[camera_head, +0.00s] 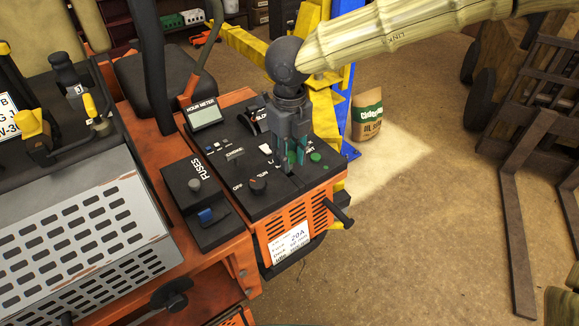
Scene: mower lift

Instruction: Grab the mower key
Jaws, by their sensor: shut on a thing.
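My gripper (289,158) points down over the mower's black control panel (232,190), at the panel's right part. Its greenish fingertips are close together, low over the panel and shut on the mower key. The key is almost wholly hidden between and below the fingers, so I cannot tell whether it still sits in its slot. A rotary knob (258,185) with OFF and RUN marks is just left of the fingers. A green button (315,157) is just right of them.
The hour meter (205,114) and the fuse box (197,200) stand left of my gripper. A black lever (338,214) sticks out at the panel's front right. A blue and yellow lift post (343,100) and a paper sack (367,115) stand behind. Floor at right is open before the forks (517,235).

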